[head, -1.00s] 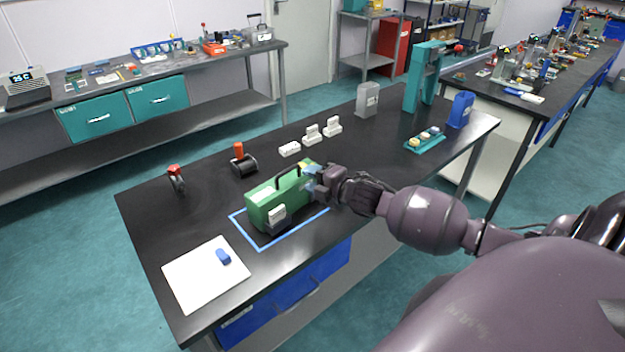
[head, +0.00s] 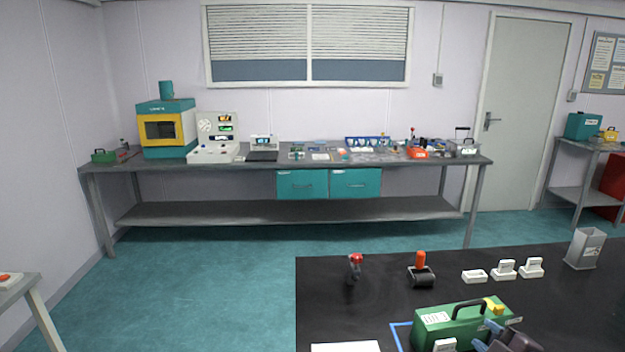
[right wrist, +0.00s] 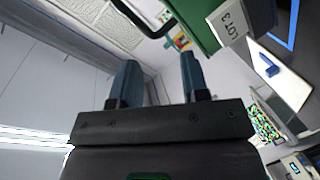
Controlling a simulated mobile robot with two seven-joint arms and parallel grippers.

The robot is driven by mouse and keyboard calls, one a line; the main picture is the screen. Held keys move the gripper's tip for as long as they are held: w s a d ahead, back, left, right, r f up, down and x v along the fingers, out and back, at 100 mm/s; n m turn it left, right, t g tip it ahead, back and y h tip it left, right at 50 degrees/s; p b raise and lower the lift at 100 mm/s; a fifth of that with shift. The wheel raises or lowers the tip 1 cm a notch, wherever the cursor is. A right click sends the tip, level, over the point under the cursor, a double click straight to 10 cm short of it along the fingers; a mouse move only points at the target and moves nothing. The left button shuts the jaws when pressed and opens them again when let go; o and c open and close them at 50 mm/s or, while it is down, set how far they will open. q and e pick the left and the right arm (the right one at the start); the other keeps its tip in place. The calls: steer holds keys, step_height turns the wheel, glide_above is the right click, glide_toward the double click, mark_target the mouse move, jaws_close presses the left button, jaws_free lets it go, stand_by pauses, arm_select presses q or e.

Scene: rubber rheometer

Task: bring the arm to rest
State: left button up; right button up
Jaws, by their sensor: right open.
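My right gripper (head: 487,335) shows at the bottom right of the head view, at the near right side of the green case (head: 450,328). In the right wrist view its two blue fingers stand apart with nothing between them, so the gripper (right wrist: 160,75) is open and empty. The green case, with a black handle and a "LOT 3" label (right wrist: 230,20), is beyond the fingertips at the upper right there. Whether a finger touches the case I cannot tell. My left gripper is in neither view.
The case stands on a black bench (head: 330,300) by a blue outline (head: 398,335). Behind it are a red-topped tool (head: 355,268), an orange-handled roller (head: 421,270), several white pieces (head: 503,269) and a grey bin (head: 585,248). A white sheet (head: 345,347) lies at the front edge.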

steer(key=s+a+f+m+g, duration=0.1)
steer(key=s+a+f+m, duration=0.2)
steer(key=s+f, duration=0.3)
steer(key=s+a+f+m+g+h+b, duration=0.1)
steer(key=s+a+f+m, duration=0.3)
steer(key=s, duration=0.5)
steer(key=s+a+f+m+g+h, duration=0.1)
steer(key=s+a+f+m, duration=0.3)
steer(key=s+f, duration=0.3)
steer(key=shift+s+f+m+g+b, duration=0.3)
steer(key=shift+s+f+m+b, duration=0.1)
steer(key=shift+s+m, duration=0.35)
steer(key=shift+w, duration=0.1)
